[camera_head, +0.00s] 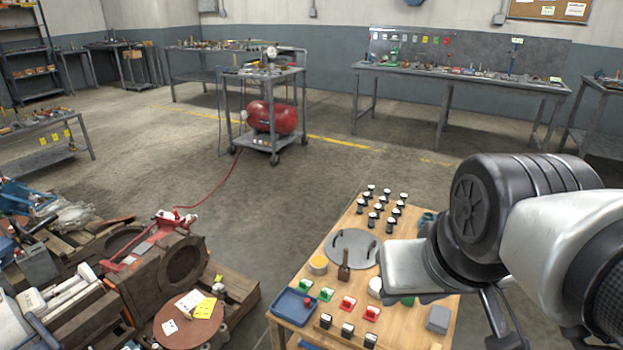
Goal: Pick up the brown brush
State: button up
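A brown brush (344,267) stands on the wooden table, its narrow handle pointing up. It is at the near edge of a round grey lid (351,247). My arm comes in from the right, and my gripper (408,272) is over the table, to the right of the brush and apart from it in the picture. The fingertips do not show clearly, so I cannot tell whether they are open. The arm hides part of the table's right side.
Around the brush are a yellow-topped tin (318,264), a blue tray (293,307), green and red blocks, and several black-and-white pieces (372,219). Concrete floor between is clear, except for a red hose (215,190).

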aim_at(345, 250)
jog(key=j+z, duration=0.45)
jog(key=j, duration=0.55)
jog(key=i+j+z, duration=0.35)
jog(key=j, duration=0.25)
jog(key=i+j+z, duration=0.2)
jog(key=j, duration=0.15)
jog(key=k, duration=0.6)
jog(key=i+l+u, duration=0.35)
jog(key=l, duration=0.3)
jog(key=i, duration=0.1)
